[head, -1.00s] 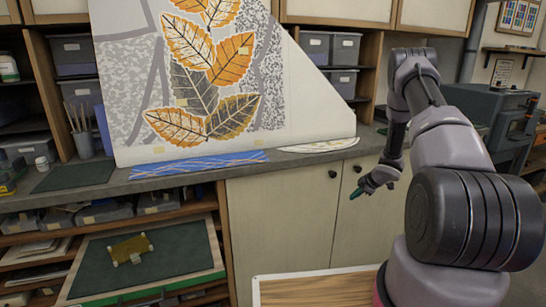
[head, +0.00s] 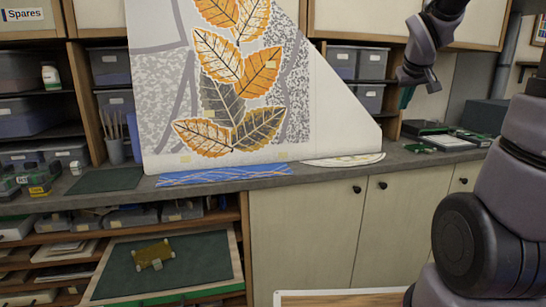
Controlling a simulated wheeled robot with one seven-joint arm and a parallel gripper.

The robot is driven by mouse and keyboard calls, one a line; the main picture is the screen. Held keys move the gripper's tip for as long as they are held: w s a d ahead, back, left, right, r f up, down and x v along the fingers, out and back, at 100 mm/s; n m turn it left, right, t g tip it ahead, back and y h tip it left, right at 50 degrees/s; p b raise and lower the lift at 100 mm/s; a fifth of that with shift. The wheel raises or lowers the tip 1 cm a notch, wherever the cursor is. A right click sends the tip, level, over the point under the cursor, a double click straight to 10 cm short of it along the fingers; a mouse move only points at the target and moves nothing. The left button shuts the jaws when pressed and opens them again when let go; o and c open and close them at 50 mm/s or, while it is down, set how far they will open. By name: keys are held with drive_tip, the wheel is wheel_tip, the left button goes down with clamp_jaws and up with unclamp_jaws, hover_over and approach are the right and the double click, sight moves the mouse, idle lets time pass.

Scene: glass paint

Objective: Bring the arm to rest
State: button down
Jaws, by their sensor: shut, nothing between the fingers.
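My arm rises along the right side of the head view, partly cut off by the right and top edges. My gripper (head: 405,97) hangs at the upper right, above the counter and in front of the right-hand shelves. It points downward and its green fingertips are small in the picture. It is shut and empty, apart from the counter and the things on it.
A large leaf-patterned panel (head: 330,125) leans on the grey counter (head: 310,178). A blue patterned strip (head: 225,175) and a pale curved piece (head: 343,161) lie before it. Green-edged trays (head: 450,142) lie at right. A cup of brushes (head: 115,150) stands left.

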drive_tip(key=s+a+r+m+y, duration=0.1)
drive_tip(key=s+a+m+y, duration=0.1)
drive_tip(key=s+a, duration=0.4)
drive_tip(key=s+a+r+m+y, duration=0.2)
drive_tip(key=s+a, duration=0.4)
drive_tip(key=s, duration=0.9)
drive_tip(key=shift+s+a+g, duration=0.15)
drive_tip(key=shift+s+g, duration=0.15)
drive_tip(key=shift+s, duration=0.1)
